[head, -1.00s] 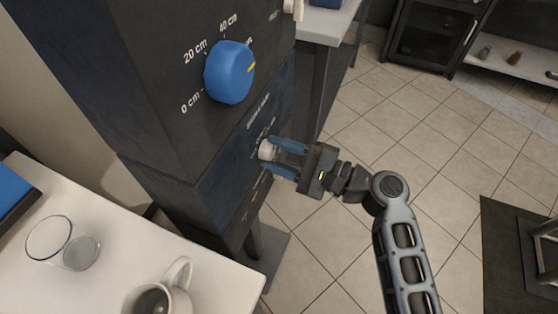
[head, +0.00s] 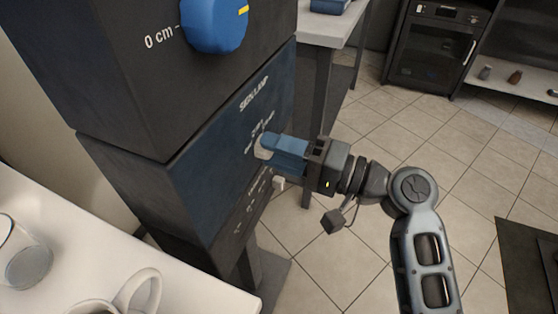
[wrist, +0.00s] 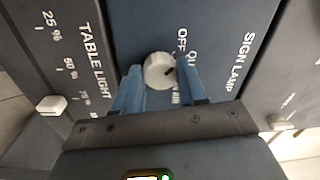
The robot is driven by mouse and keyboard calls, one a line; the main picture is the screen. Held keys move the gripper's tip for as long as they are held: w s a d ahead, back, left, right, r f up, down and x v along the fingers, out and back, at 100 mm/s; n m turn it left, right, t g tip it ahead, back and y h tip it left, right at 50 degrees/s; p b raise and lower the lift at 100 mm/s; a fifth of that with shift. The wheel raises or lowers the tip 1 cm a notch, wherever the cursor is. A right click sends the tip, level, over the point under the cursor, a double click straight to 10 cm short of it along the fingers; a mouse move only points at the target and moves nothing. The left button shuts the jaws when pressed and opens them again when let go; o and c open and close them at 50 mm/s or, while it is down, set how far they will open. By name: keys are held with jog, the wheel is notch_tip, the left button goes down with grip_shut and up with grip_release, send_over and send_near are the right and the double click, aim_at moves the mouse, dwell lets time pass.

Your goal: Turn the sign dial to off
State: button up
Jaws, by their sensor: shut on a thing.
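The sign dial is a small pale round knob on the dark blue "SIGN LAMP" panel (head: 200,170). In the wrist view the sign dial (wrist: 158,70) sits between my two blue fingers, with a short dark mark toward its right side. The "OFF" label shows above and to the right of it; other labels are partly hidden by the right finger. My gripper (head: 268,150) is shut on the dial, with a finger on each side. In the head view the fingers hide most of the dial.
A large blue dial (head: 216,22) is on the box above. A "TABLE LIGHT" panel with a white slider knob (wrist: 51,105) adjoins the sign panel. A white table (head: 200,289) at lower left holds a glass (head: 28,262) and a mug (head: 120,297). Tiled floor is open at right.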

jog(key=shift+f+n+b, duration=0.15)
jog(key=shift+n+b, duration=0.3)
jog(key=shift+n, duration=0.05)
jog(key=o, duration=1.1)
jog(key=shift+c, duration=0.2)
jog(key=shift+d, duration=0.1)
jog(key=v, duration=0.7)
jog(key=shift+d, duration=0.3)
jog(key=shift+s, duration=0.1)
